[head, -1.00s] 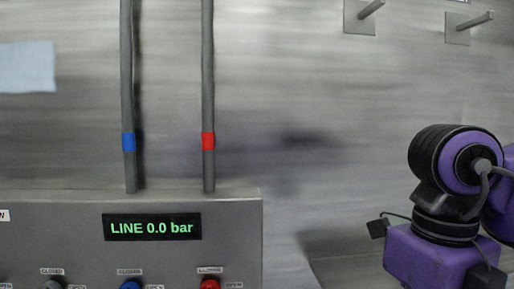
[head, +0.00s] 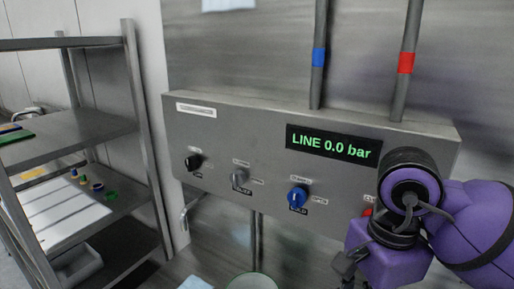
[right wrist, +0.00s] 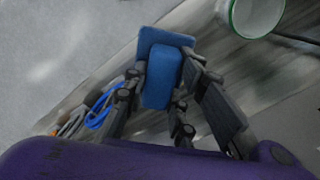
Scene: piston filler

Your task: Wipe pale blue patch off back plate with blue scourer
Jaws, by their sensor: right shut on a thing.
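The blue scourer (right wrist: 163,85) is held between the fingers of my right gripper (right wrist: 168,66) in the right wrist view. In the head view my right gripper (head: 346,266) is only partly visible, at the lower right in front of the panel, and the scourer is not seen there. The back plate (head: 260,50) is brushed grey steel behind the pipes. A pale blue patch (head: 228,4) shows on it at the top edge, mostly cut off by the frame. My left gripper is not in view.
A control panel (head: 240,125) reads LINE 0.0 bar and carries several knobs. Two grey pipes (head: 321,55) rise above it. A steel shelf rack (head: 75,130) stands at left. A green-rimmed vessel (head: 252,277) sits below; it also shows in the right wrist view (right wrist: 232,18).

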